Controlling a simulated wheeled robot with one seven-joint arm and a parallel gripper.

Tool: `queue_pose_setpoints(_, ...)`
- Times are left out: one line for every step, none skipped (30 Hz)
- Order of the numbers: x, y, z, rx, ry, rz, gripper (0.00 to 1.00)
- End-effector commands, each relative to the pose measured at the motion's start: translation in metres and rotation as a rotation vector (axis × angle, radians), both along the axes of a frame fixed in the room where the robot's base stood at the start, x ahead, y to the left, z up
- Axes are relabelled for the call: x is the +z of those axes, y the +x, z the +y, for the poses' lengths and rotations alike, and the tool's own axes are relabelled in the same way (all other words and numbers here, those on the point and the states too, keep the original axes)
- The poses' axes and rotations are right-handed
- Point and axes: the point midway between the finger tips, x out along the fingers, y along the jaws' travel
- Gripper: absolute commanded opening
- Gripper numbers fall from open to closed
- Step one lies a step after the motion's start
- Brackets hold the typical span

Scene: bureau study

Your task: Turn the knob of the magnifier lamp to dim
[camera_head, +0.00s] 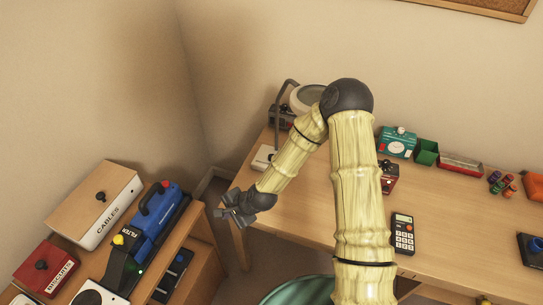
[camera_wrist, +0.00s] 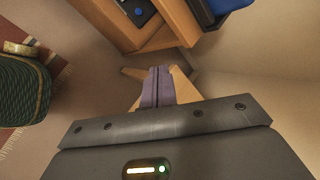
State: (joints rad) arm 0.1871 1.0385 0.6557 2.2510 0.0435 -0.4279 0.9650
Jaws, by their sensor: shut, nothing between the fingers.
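The magnifier lamp stands at the back left corner of the desk. Its pale base (camera_head: 264,158) rests on the desk top, a thin grey arm (camera_head: 279,105) rises from it, and its round head (camera_head: 309,97) is partly hidden behind my arm. I cannot make out its knob or the knob's setting. My gripper (camera_head: 232,212) is off the desk's left front edge, in front of and left of the lamp base, and apart from it. In the wrist view my gripper's fingers (camera_wrist: 156,88) are together and empty, pointing toward the floor and a wooden cabinet; the lamp does not show there.
The desk (camera_head: 290,200) extends right, with a calculator (camera_head: 402,233), a green device (camera_head: 397,142) and a red knobbed box (camera_head: 389,177). At left, a lower cabinet carries a CABLES box (camera_head: 97,205), a blue device (camera_head: 158,215) and a red biscuits box (camera_head: 46,267).

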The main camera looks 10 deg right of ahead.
Motion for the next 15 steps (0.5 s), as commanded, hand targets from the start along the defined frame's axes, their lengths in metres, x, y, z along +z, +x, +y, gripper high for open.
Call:
queue_pose_setpoints(0.009, 0.000, -0.014, 0.061, -0.062, -0.034, 0.00)
queue_pose_setpoints(0.014, -0.001, -0.021, 0.096, -0.096, -0.049, 0.00)
queue_pose_setpoints(0.020, -0.003, -0.032, 0.142, -0.141, -0.067, 0.00)
queue_pose_setpoints(0.025, -0.004, -0.041, 0.175, -0.175, -0.080, 0.00)
queue_pose_setpoints(0.030, -0.005, -0.049, 0.208, -0.208, -0.092, 0.00)
queue_pose_setpoints(0.037, -0.008, -0.059, 0.250, -0.251, -0.105, 0.00)
queue_pose_setpoints(0.043, -0.009, -0.068, 0.281, -0.283, -0.116, 0.00)
queue_pose_setpoints(0.049, -0.010, -0.076, 0.309, -0.314, -0.126, 0.00)
queue_pose_setpoints(0.057, -0.013, -0.087, 0.348, -0.354, -0.136, 0.00)
queue_pose_setpoints(0.063, -0.015, -0.095, 0.374, -0.383, -0.144, 0.00)
queue_pose_setpoints(0.070, -0.017, -0.103, 0.401, -0.412, -0.150, 0.00)
queue_pose_setpoints(0.079, -0.020, -0.114, 0.436, -0.449, -0.158, 0.00)
queue_pose_setpoints(0.086, -0.023, -0.121, 0.460, -0.476, -0.163, 0.00)
queue_pose_setpoints(0.093, -0.025, -0.129, 0.484, -0.502, -0.169, 0.00)
queue_pose_setpoints(0.103, -0.030, -0.140, 0.515, -0.535, -0.173, 0.00)
